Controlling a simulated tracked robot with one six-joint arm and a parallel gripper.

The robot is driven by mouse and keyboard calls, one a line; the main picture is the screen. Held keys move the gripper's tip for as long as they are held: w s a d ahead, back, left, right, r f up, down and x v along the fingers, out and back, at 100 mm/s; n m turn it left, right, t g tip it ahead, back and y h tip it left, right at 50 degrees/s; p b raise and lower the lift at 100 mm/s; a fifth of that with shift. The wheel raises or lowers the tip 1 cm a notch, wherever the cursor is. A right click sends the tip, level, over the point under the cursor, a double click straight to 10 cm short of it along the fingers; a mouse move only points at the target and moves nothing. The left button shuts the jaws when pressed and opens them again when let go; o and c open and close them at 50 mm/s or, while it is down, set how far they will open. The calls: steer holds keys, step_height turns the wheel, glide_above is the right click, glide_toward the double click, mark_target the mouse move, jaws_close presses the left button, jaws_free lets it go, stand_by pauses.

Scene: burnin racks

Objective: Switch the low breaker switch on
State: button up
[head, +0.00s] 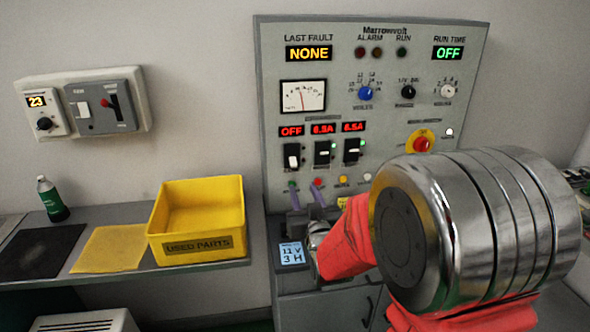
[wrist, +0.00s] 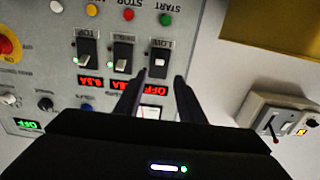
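The low breaker switch (head: 291,156) is the leftmost of three on the grey panel, a white lever on a black plate. The display above it reads OFF. The switch also shows in the wrist view (wrist: 160,60), where the picture is upside down. My gripper (head: 306,194) is in front of the panel, below the switch, with two fingers spread. In the wrist view my gripper (wrist: 158,80) is open and empty, and the switch appears between and just past the fingertips. Contact is not visible.
Two other breaker switches (head: 322,154) (head: 352,151) stand right of it, with lit current displays. Coloured buttons (head: 343,180) are below, and a red emergency button (head: 421,144) is at right. A yellow bin (head: 197,192) stands on the shelf at left.

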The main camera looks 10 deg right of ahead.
mark_target(294, 166)
steer(key=w, duration=1.3)
steer(key=shift+w, duration=0.1)
steer(key=shift+c, duration=0.4)
jaws_close()
